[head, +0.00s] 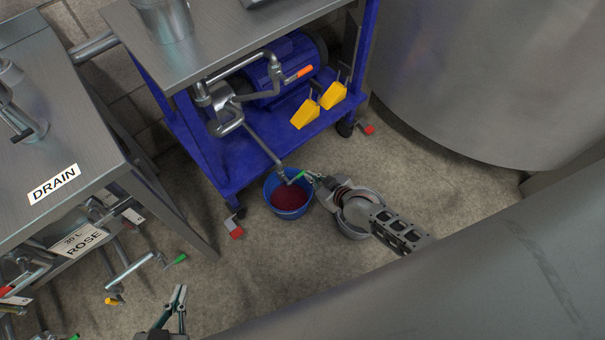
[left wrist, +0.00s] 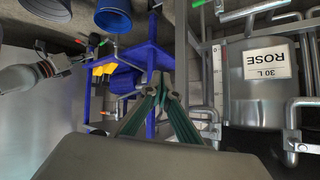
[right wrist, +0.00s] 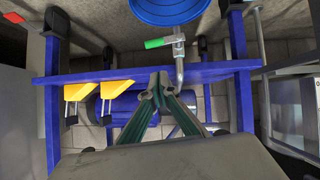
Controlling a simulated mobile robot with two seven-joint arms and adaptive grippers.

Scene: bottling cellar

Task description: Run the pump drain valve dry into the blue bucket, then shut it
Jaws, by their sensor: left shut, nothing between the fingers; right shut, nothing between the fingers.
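The blue bucket (head: 290,214) stands on the floor beside the blue pump cart, with dark red liquid inside. The pump drain pipe (head: 264,147) slants down to the bucket and ends over it. Its valve has a green handle (head: 297,177), which also shows in the right wrist view (right wrist: 160,42), lying crosswise to the pipe. I cannot make out a stream. My right gripper (head: 310,177) is shut and empty, close to the handle but apart from it. My left gripper (head: 181,290) is shut and empty, low in the head view, away from the valve.
A grey bucket (head: 348,231) stands under my right arm, beside the blue one. Yellow wedges (head: 306,114) lie on the cart's lower shelf near the pump (head: 291,65). A steel bench with a DRAIN label (head: 54,184) stands left; large tanks (head: 480,80) stand right.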

